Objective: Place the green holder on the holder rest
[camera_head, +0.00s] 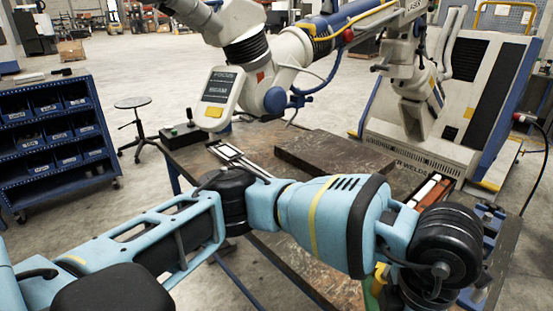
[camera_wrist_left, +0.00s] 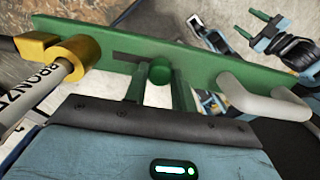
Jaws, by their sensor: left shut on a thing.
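The green holder (camera_wrist_left: 210,62) is a long flat green bar that crosses the left wrist view. It has a round green knob, a yellow clamp (camera_wrist_left: 62,55) with a lettered grey rod at its left, and a bent pale handle (camera_wrist_left: 250,100) at its right. My left gripper (camera_wrist_left: 160,88) is shut on the holder, its two green fingers on either side of the knob. In the head view my arm hides the gripper and most of the holder. My right gripper (camera_wrist_left: 252,28) shows at the wrist view's upper right, its green fingers apart and empty. I cannot identify the holder rest.
A dark workbench (camera_head: 190,152) lies beneath my left arm. On it are a thick dark metal plate (camera_head: 330,155), a pale rail (camera_head: 235,155) and a red-and-white strip in a tray (camera_head: 432,190). The jointed laser machine (camera_head: 285,60) overhangs the bench's far side.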

